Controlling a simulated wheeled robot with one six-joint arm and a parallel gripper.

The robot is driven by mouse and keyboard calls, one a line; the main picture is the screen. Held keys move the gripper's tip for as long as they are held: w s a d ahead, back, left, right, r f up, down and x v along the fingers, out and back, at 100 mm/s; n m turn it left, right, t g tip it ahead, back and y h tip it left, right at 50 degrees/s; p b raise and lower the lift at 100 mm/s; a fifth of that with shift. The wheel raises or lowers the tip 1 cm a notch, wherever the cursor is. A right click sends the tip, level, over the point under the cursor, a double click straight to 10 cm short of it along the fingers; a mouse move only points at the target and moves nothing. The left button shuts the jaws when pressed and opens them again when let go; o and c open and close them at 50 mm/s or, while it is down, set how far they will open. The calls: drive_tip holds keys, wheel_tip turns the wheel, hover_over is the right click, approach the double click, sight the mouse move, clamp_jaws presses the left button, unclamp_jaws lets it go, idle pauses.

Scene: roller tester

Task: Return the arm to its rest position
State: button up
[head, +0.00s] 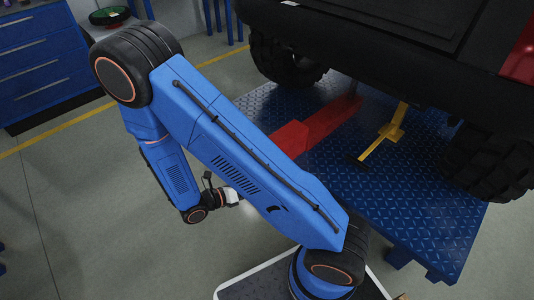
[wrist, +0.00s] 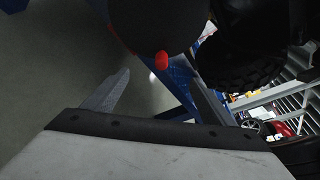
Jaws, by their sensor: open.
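My blue arm is folded in the head view, its elbow high at the left and its forearm hanging down. The wrist end shows low beside my upper arm, and my gripper's fingers are mostly hidden there. In the wrist view my gripper (wrist: 160,78) has its two grey fingers spread apart, with nothing held between them. A small red rounded part (wrist: 162,60) shows beyond the fingers.
A blue tread-plate platform (head: 420,205) carries a dark vehicle (head: 400,45) with large tyres (head: 285,62). A red beam (head: 318,127) and yellow bracket (head: 385,135) lie on it. Blue drawers (head: 45,60) stand at upper left. Grey floor (head: 90,190) is clear at left.

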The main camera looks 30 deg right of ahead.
idle(0.3)
drive_tip(key=s+d+r+m+t+y, duration=0.1)
drive_tip(key=s+r+m+y, duration=0.3)
drive_tip(key=r+m, duration=0.5)
drive_tip(key=s+d+r+m+t+y, duration=0.1)
drive_tip(key=s+r+m+y, duration=0.4)
drive_tip(key=r+m, duration=0.4)
drive_tip(key=s+d+r+m+t+y, duration=0.1)
drive_tip(key=s+r+m+y, duration=0.3)
drive_tip(key=r+m, duration=0.6)
drive_tip(key=shift+s+d+r+t+y, duration=0.5)
drive_tip(key=shift+r+y, duration=0.8)
drive_tip(key=shift+r, duration=0.55)
drive_tip(key=shift+w, duration=0.1)
